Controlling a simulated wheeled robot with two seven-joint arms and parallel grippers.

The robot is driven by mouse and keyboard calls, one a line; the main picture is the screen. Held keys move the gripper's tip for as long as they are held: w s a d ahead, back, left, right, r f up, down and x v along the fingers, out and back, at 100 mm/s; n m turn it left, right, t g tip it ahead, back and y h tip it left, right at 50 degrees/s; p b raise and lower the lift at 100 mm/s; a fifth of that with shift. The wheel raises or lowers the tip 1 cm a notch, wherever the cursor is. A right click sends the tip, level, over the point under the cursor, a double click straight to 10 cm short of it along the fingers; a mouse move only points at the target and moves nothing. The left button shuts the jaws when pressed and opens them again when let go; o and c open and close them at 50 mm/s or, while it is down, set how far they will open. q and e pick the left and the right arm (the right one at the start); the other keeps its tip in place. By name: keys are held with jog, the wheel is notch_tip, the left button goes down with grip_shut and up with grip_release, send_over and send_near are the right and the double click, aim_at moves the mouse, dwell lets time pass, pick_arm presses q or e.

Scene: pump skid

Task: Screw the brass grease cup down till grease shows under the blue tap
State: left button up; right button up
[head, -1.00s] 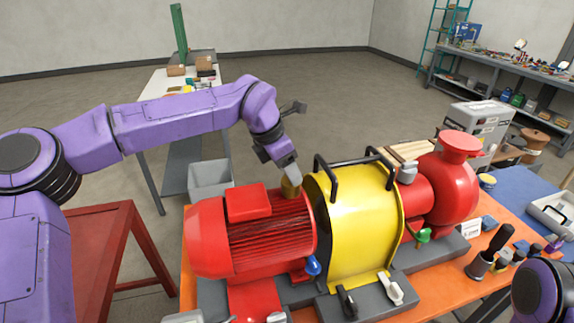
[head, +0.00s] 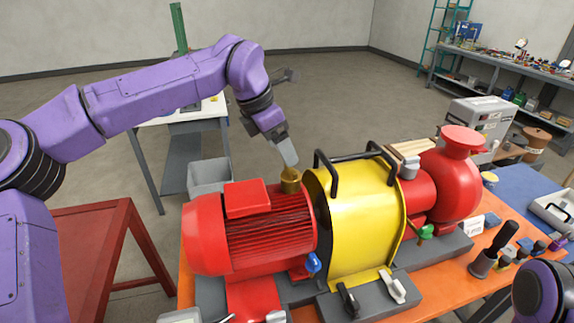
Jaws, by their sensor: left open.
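The brass grease cup (head: 290,181) stands upright on top of the red motor (head: 262,228), at its end beside the yellow guard (head: 352,222). My left gripper (head: 290,163) is open just above the cup, pointing down, and looks apart from it; one finger hides the other. The blue tap (head: 314,263) is low on the motor's near side, by the yellow guard. I cannot make out any grease under it. Of my right arm, only a purple part shows at the lower right corner; its gripper is out of view.
The yellow guard's black handles (head: 333,178) rise close to the right of the cup. A red pump (head: 452,185) with a green tap (head: 425,232) stands further right on the orange bench (head: 440,290). A grey bin (head: 210,175) sits behind the motor.

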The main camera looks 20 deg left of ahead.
pick_arm(q)
jog(key=v, duration=0.4)
jog(key=shift+r, duration=0.25)
dwell(0.6)
